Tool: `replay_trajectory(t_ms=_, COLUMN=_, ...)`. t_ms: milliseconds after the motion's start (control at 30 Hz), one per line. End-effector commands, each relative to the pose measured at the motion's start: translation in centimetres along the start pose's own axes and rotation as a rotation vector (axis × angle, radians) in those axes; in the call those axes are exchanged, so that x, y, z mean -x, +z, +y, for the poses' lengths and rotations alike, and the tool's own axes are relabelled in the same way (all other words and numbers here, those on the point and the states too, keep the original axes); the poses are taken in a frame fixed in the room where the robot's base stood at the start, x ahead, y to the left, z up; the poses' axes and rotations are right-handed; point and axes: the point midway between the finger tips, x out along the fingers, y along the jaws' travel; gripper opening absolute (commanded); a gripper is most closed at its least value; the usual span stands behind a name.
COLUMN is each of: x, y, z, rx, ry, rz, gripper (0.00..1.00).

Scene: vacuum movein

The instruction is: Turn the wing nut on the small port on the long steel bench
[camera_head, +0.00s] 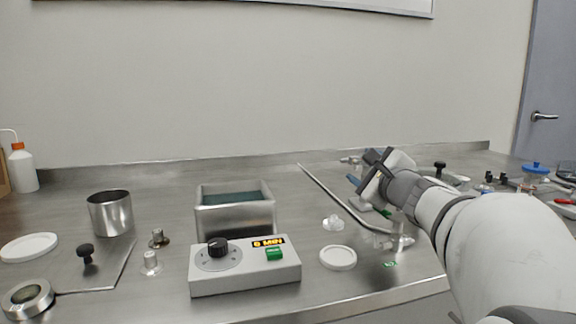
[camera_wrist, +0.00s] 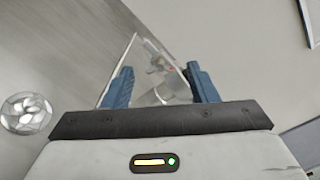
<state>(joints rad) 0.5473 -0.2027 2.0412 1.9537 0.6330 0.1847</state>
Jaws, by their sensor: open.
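My gripper (camera_head: 362,170) is open over the right half of the long steel bench (camera_head: 165,197). Its two blue fingers stand apart in the wrist view (camera_wrist: 160,84), with nothing held between them. A small metallic fitting (camera_wrist: 156,62) shows beyond the fingertips, by a clear pointed panel; it may be the small port, but a wing nut cannot be made out. In the head view a small metal fitting (camera_head: 349,160) sits just behind the gripper. Another shiny fitting (camera_head: 400,241) stands under my forearm. My arm hides part of this area.
A grey timer box (camera_head: 245,283), a steel bath (camera_head: 234,217) and a white lid (camera_head: 338,258) stand left of my arm. A clear faceted knob (camera_wrist: 27,113) shows left in the wrist view. Several small parts lie at the right.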

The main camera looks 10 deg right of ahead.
Motion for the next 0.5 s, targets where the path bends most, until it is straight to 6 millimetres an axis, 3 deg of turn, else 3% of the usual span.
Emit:
replay_trajectory(t_ms=267, x=0.7, y=0.0, z=-0.1, rx=0.000, ry=-0.001, rz=0.001, gripper=0.53)
replay_trajectory(t_ms=500, x=4.8, y=0.1, z=-0.3, rx=0.001, ry=-0.004, rz=0.003, gripper=0.53)
